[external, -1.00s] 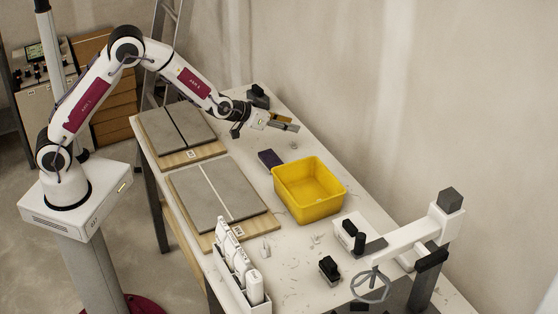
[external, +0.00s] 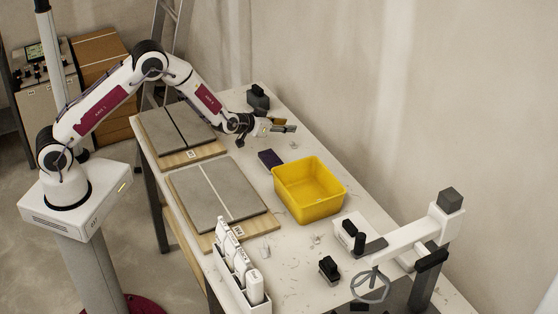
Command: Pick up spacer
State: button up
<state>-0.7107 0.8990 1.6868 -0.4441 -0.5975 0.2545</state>
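My gripper (external: 290,126) hangs above the far part of the table, level with the near end of the far tile board. Its two fingers point right and look a little apart, with nothing clearly seen between them. Small pale pieces that look like spacers lie on the table. One (external: 265,251) is beside the white holder, and a few (external: 316,240) are in front of the yellow bin. Another tiny pale bit (external: 293,146) lies just below my gripper in the picture. They are too small to make out their shape.
Two boards with grey tiles (external: 213,190) lie along the left edge. A white holder (external: 238,278) with bottles and a white stand (external: 410,240) occupy the near end.

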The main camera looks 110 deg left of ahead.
aim_at(291, 147)
jog(key=shift+f, duration=1.7)
jog(key=shift+f, duration=0.1)
jog(key=shift+f, duration=0.5)
jog(key=shift+w+a+f, duration=0.1)
jog(key=shift+a+f, duration=0.05)
jog(key=shift+f, duration=0.55)
jog(key=shift+w+a+f, duration=0.1)
jog(key=shift+a+f, duration=0.05)
jog(key=shift+f, duration=0.5)
jog(key=shift+x, duration=1.05)
jog(key=shift+c, duration=0.3)
jog(key=c, duration=0.7)
